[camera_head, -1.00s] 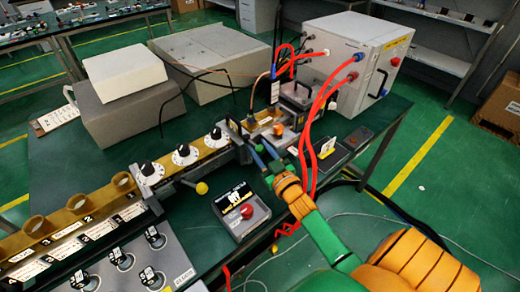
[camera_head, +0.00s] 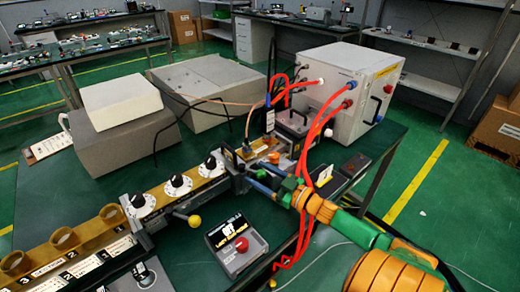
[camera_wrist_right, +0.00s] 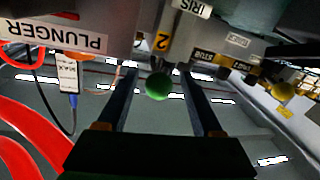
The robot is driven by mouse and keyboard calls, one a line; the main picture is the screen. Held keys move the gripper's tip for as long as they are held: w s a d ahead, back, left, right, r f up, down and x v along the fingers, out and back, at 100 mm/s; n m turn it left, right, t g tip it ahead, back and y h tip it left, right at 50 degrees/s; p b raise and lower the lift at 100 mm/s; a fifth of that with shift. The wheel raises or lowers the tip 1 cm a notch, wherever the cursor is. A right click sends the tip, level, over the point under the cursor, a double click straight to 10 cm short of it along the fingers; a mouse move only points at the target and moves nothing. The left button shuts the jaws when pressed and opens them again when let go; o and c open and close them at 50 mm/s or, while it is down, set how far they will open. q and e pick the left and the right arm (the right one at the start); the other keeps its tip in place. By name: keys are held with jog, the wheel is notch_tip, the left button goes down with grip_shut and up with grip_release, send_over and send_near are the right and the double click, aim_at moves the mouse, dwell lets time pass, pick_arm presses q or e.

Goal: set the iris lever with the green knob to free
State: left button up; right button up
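The green knob (camera_wrist_right: 158,86) of the iris lever shows in the right wrist view, between the two dark fingers of my right gripper (camera_wrist_right: 158,76). The fingers are apart, with a visible gap on each side of the knob. An upside-down IRIS label (camera_wrist_right: 193,7) is above it, on the waveguide part. In the head view my right gripper (camera_head: 256,180) reaches left toward the waveguide line (camera_head: 205,172), low beside its near side. I cannot make out the green knob or the lever's position there. My left gripper is not in view.
A yellow knob (camera_head: 194,221) sticks out near the dials; one also shows in the wrist view (camera_wrist_right: 283,91). A grey box with a red button (camera_head: 241,244) stands below my right gripper. Red cables (camera_head: 309,150) run close to it. A PLUNGER label (camera_wrist_right: 55,37) is nearby.

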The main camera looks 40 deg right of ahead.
jog(key=s+d, duration=0.1)
jog(key=s, duration=0.6)
dwell(0.3)
